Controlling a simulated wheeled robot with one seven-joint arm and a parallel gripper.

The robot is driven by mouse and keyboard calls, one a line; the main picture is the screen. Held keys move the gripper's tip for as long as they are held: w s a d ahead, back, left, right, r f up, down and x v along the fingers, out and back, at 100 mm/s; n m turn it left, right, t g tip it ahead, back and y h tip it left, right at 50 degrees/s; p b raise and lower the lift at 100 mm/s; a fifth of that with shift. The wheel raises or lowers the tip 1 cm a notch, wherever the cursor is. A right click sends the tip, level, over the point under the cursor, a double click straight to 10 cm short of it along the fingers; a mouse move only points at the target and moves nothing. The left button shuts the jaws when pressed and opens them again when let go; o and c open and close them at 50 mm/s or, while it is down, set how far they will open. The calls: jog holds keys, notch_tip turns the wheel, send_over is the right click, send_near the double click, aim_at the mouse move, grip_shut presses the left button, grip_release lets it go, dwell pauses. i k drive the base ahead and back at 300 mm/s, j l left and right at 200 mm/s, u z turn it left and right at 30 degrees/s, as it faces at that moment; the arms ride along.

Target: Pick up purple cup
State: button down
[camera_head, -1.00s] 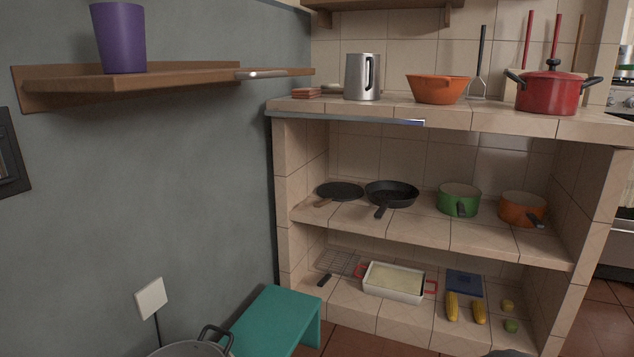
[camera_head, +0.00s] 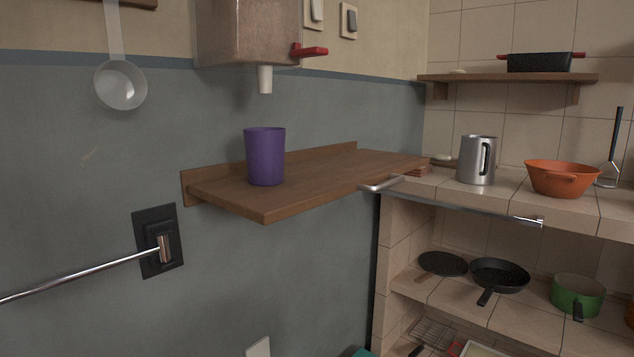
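The purple cup (camera_head: 265,158) stands upright near the left end of a brown wooden wall shelf (camera_head: 325,178). Nothing touches it or hides it in the head view. My gripper does not show in this view.
A dispenser box (camera_head: 248,30) with a spout (camera_head: 265,79) hangs above the cup. A ladle (camera_head: 119,84) hangs at upper left. A metal rod (camera_head: 80,277) crosses at lower left near a black wall switch (camera_head: 159,242). A steel jug (camera_head: 476,160) and orange bowl (camera_head: 562,178) stand on the tiled counter.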

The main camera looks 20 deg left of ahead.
aim_at(264, 145)
jog(key=u, duration=1.3)
